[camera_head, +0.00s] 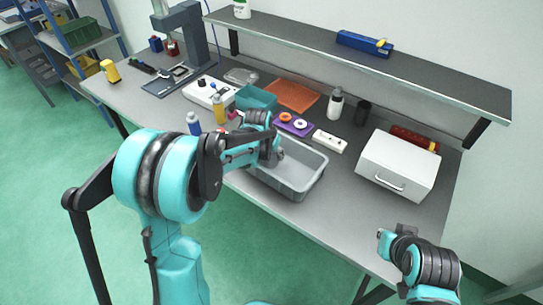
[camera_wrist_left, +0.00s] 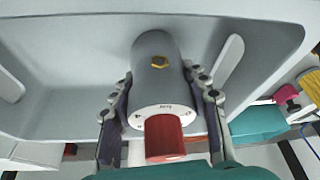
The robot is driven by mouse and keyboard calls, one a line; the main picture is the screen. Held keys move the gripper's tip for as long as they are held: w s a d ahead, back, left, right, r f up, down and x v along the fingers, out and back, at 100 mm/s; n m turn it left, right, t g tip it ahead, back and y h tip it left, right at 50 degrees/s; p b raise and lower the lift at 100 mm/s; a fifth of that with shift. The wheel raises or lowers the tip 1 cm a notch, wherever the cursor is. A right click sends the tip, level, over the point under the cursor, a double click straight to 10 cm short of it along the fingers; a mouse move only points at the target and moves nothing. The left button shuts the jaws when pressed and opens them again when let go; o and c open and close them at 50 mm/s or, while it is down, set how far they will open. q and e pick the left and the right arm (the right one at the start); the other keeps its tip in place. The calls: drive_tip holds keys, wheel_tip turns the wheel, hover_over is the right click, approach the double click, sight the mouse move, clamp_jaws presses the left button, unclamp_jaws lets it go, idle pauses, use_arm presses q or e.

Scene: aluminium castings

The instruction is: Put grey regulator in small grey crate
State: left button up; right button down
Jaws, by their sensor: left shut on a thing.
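The grey regulator (camera_wrist_left: 154,84) is a grey cylinder with a yellow-brown hexagonal fitting on its side and a red knob (camera_wrist_left: 163,138) on its end. My left gripper (camera_wrist_left: 158,90) is shut on it, with a finger on each side. The small grey crate (camera_head: 300,192) stands on the bench by the front edge. Its grey wall fills the background in the left wrist view (camera_wrist_left: 60,70). The regulator is at the crate; its exact height there is unclear. In the head view my left arm hides the regulator. My right gripper (camera_head: 385,242) is off the bench's front edge, its fingers unclear.
A teal box (camera_head: 257,98) and a purple tray (camera_head: 292,125) with rings stand behind the crate. A white power strip (camera_head: 329,141) lies to their right, near a white case (camera_head: 398,165). Bottles (camera_head: 193,123) stand left of the crate. A shelf (camera_head: 440,85) overhangs the back.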

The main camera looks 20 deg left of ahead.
use_arm(q)
drive_tip(key=shift+f, duration=0.1)
drive_tip(key=shift+f, duration=0.15)
drive_tip(key=o, duration=1.4)
drive_tip(key=shift+r, duration=0.25)
drive_tip(key=d+p+v, duration=0.1)
drive_tip(key=p+v, duration=0.3)
drive_tip(key=v, duration=0.7)
drive_tip(key=s+r+t, duration=0.1)
drive_tip(key=s, duration=1)
drive_tip(key=s+r+n+t, duration=0.1)
drive_tip(key=s+r, duration=0.1)
drive_tip(key=s, duration=0.9)
drive_tip(key=shift+s+a+r+t+y, duration=0.15)
drive_tip(key=shift+s+r+t+y, duration=0.15)
drive_tip(key=shift+s+t, duration=0.1)
